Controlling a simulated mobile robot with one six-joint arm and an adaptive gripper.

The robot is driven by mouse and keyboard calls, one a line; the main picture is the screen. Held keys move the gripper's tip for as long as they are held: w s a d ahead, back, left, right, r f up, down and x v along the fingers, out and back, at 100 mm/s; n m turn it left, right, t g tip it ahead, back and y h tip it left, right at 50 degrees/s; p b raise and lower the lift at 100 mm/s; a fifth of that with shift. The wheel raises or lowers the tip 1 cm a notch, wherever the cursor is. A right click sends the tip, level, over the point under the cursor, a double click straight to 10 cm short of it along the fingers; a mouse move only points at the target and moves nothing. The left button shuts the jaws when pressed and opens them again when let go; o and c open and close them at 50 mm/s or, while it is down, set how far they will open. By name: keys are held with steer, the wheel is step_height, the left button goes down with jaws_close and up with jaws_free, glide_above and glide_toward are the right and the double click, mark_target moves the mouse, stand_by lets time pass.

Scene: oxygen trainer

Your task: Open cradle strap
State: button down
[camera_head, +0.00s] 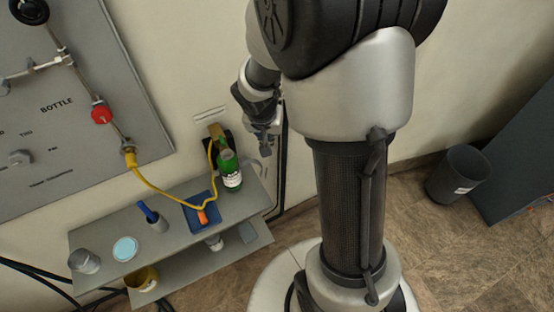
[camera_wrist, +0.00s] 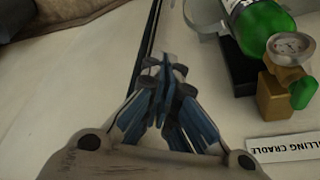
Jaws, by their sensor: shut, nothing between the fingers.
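The green bottle (camera_head: 231,170) stands upright in the dark cradle at the wall, at the right end of the shelf. In the wrist view the bottle (camera_wrist: 258,22) is at the upper right. A pale grey curved strap (camera_wrist: 204,27) sticks out on its left side, next to the black cradle back (camera_wrist: 236,68). I cannot tell whether the strap is fastened. My gripper (camera_wrist: 165,68) is shut and empty, left of the strap and apart from it. In the head view my gripper (camera_head: 265,147) is right of the bottle, near the wall.
A brass valve with a gauge (camera_wrist: 290,47) and a "FILLING CRADLE" label (camera_wrist: 285,147) are beside the bottle. A yellow hose (camera_head: 165,193) runs from the wall panel (camera_head: 60,110) to the cradle. The shelf (camera_head: 175,222) holds a blue tray (camera_head: 195,216) and cups. A bin (camera_head: 458,174) stands at right.

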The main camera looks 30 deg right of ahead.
step_height(320, 180, down, 9)
steer(key=b, duration=0.5)
steer(key=shift+s+a+f, duration=0.15)
steer(key=shift+f, duration=0.05)
